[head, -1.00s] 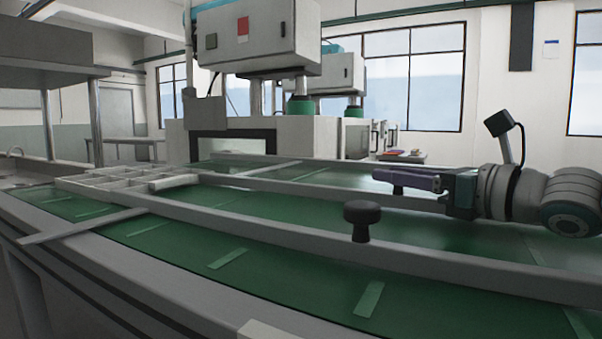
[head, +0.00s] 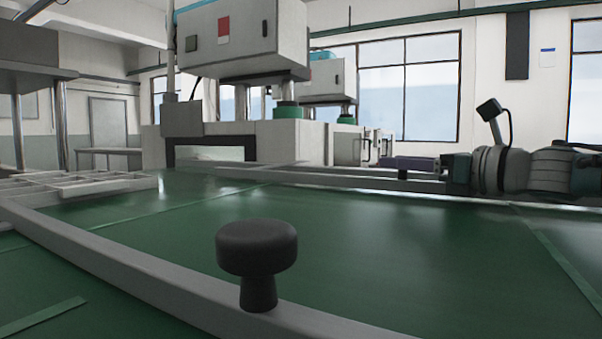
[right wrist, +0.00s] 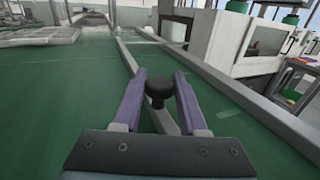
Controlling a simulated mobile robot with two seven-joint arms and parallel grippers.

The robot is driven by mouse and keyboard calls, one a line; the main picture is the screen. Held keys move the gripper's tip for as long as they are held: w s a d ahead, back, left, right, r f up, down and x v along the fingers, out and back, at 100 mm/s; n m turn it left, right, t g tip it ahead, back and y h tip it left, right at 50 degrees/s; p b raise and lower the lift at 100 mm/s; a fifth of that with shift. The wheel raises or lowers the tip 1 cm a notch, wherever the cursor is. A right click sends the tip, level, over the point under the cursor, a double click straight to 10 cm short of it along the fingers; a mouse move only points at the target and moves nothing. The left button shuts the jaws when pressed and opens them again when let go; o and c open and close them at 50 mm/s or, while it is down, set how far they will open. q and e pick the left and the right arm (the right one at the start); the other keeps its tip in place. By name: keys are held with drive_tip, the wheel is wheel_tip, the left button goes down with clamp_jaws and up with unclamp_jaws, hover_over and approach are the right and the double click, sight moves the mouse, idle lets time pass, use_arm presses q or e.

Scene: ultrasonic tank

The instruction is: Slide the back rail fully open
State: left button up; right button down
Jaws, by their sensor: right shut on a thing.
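The back rail (head: 325,179) is a long grey bar running across the green surface, away from me in the head view. It also shows in the right wrist view (right wrist: 128,56). A black round knob (right wrist: 159,88) stands up from it. My right gripper (head: 398,163) reaches in from the right; in the right wrist view its two purple fingers (right wrist: 161,80) are on either side of the knob, shut on it. My left gripper is not in view.
A nearer grey rail (head: 130,268) with its own black knob (head: 257,247) crosses the foreground. A pale grid frame (head: 80,187) lies at the left. A white machine (head: 250,40) stands behind the back rail. The green surface (head: 330,245) between the rails is clear.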

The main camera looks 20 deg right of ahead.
drive_tip(key=shift+w+d, duration=0.45)
drive_tip(key=shift+d, duration=0.15)
drive_tip(key=shift+d+f, duration=0.1)
drive_tip(key=shift+f, duration=0.05)
drive_tip(key=c, duration=0.9)
unclamp_jaws()
drive_tip(key=o, duration=0.5)
drive_tip(key=shift+w, duration=0.1)
drive_tip(key=shift+c, duration=0.2)
